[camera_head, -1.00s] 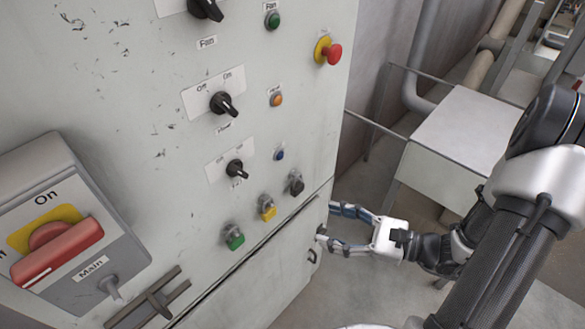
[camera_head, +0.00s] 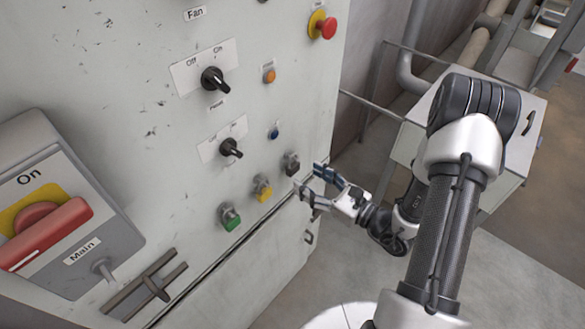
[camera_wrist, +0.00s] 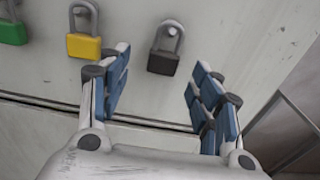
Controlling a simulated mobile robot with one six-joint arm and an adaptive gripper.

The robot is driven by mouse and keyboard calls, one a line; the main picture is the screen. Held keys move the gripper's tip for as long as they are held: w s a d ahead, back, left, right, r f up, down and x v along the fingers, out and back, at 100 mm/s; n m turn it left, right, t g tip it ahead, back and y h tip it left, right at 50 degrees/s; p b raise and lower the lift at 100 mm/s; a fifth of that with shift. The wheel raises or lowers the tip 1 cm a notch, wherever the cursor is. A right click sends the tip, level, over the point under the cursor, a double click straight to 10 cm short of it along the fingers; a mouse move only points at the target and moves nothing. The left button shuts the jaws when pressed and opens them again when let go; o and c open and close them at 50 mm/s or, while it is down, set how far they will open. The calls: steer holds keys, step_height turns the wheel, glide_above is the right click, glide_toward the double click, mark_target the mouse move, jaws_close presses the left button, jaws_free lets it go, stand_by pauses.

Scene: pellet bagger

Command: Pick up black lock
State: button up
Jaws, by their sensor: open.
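The black lock (camera_head: 291,164) is a small padlock on the grey cabinet face, at the right end of a row with a yellow lock (camera_head: 262,188) and a green lock (camera_head: 229,217). In the wrist view the black lock (camera_wrist: 163,62) shows with its grey shackle up, ahead of the space between my fingers. My gripper (camera_head: 308,180) is open and empty, just right of and slightly below the black lock. The exact gap in depth is hard to tell.
The yellow lock (camera_wrist: 84,45) is close to my left finger in the wrist view. A cabinet seam runs below the locks. Knobs and buttons sit above, and a red main switch (camera_head: 45,230) is at left.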

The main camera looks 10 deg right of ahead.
mark_target(296, 167)
steer(key=x, duration=0.3)
steer(key=b+x, duration=0.1)
steer(key=x, duration=0.1)
steer(key=shift+w+r, duration=0.25)
steer(key=shift+w, duration=0.25)
steer(key=shift+c, duration=0.5)
steer(key=c, duration=1.1)
steer(key=shift+o, duration=0.2)
steer(key=shift+r, duration=0.1)
